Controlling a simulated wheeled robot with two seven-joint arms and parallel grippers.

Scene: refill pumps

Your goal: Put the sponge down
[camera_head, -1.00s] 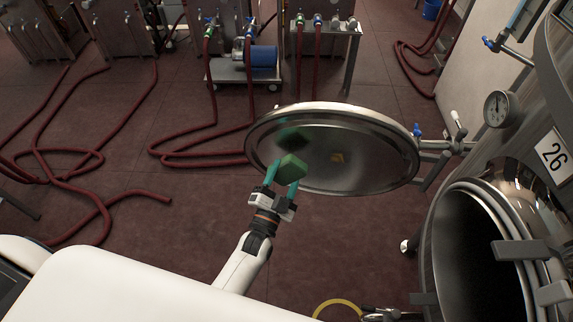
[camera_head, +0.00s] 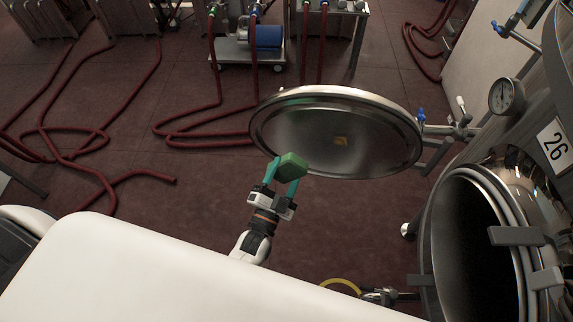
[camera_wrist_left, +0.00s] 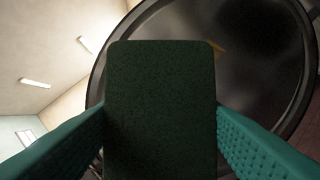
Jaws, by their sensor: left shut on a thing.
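The green sponge (camera_head: 291,166) is held between the teal fingers of my left gripper (camera_head: 284,172), in front of the open round tank door. In the left wrist view the sponge (camera_wrist_left: 160,110) fills the middle, with a textured finger of the gripper (camera_wrist_left: 160,135) on each side. The sponge is up in the air, apart from the floor. Its dark face covers part of the door in the wrist view. My right gripper is not in view.
The round steel door (camera_head: 300,130) is swung open on its hinge arm, with a small yellow mark on its face. The tank opening (camera_head: 470,245) is at the right. Red hoses (camera_head: 215,135) lie on the floor (camera_head: 120,220). A yellow hose (camera_head: 342,284) is at the bottom.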

